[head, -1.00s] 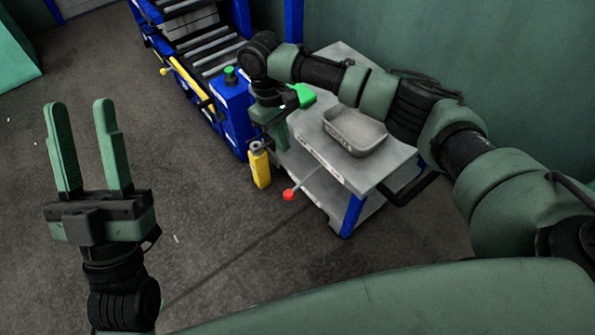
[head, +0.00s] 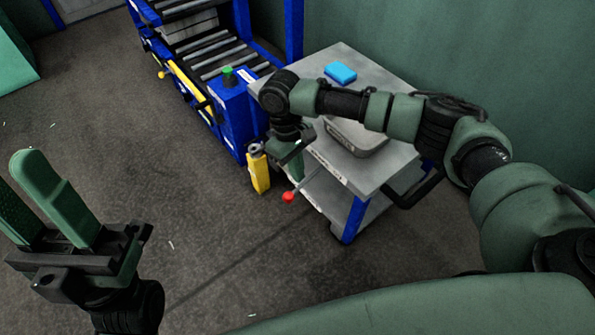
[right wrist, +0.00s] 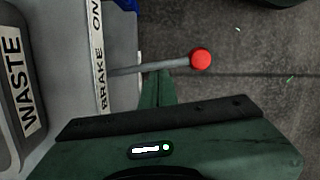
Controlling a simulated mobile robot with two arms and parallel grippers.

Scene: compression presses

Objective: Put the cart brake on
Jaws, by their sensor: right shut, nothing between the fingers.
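The grey cart (head: 400,166) has a brake lever with a red knob (head: 288,197) sticking out from its near side. In the right wrist view the lever rod (right wrist: 150,67) and red knob (right wrist: 201,59) stand out from a strip lettered "BRAKE ON" (right wrist: 101,75). My right gripper (head: 297,172) is shut and empty, pointing down beside the cart edge at the lever. Its fingertips (right wrist: 161,78) are right by the rod; I cannot tell whether they touch it. My left gripper (head: 42,185) is open and empty at the left edge, away from the cart.
A grey tray (head: 350,143), lettered "WASTE" in the wrist view, and a blue block (head: 341,73) are on the cart top. A yellow post (head: 259,172) stands close left of the lever. A blue press with rollers (head: 213,50) and a green button (head: 228,72) is behind. Floor in front is clear.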

